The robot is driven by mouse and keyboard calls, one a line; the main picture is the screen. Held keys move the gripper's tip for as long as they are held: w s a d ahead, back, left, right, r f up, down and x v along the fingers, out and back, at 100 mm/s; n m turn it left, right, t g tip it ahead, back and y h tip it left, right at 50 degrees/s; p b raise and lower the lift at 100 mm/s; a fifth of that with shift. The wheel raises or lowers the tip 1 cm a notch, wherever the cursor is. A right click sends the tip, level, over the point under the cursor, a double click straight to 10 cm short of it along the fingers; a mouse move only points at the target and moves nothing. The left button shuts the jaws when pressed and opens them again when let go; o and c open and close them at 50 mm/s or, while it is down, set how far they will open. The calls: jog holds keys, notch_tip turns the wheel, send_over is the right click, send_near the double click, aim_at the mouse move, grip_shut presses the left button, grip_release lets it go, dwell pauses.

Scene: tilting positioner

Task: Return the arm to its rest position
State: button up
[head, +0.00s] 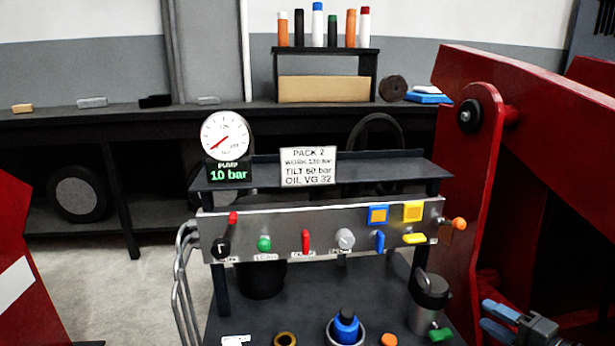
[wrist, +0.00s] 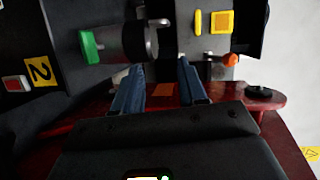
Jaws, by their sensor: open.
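My gripper (head: 508,318) shows at the lower right of the head view, beside the right end of the control stand and in front of the red machine frame (head: 455,180). In the wrist view its two blue fingers (wrist: 160,82) are apart, with nothing held between them. The rest of my arm is mostly out of the head view.
The control panel (head: 320,228) carries knobs, levers and buttons. A pressure gauge (head: 225,135) reads low. A workbench (head: 100,120) stands behind.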

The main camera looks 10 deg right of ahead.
jog(key=s+a+f+n+g+h, duration=0.1)
jog(key=s+a+f+g+h, duration=0.1)
jog(key=s+a+f, duration=0.4)
jog(key=s+a+f+n+g+h, duration=0.1)
jog(key=s+a+f+g+h, duration=0.15)
jog(key=s+f, duration=0.55)
jog(key=s+a+r+n+h, duration=0.1)
jog(key=s+a+n, duration=0.15)
jog(key=s, duration=0.55)
jog(key=s+a+r+n+h, duration=0.1)
jog(key=s+a+r+n, duration=0.15)
jog(key=s, duration=0.55)
jog(key=s+a+r+n+t, duration=0.25)
jog(key=s+a+r, duration=0.25)
jog(key=s+r, duration=0.3)
jog(key=s+a+r+n+t, duration=0.1)
jog(key=s+a+r+n, duration=0.4)
jog(key=r, duration=0.5)
notch_tip(320, 180, up, 16)
jog(key=s+a+y+p, duration=0.1)
jog(key=p, duration=1.3)
jog(key=shift+m, duration=0.35)
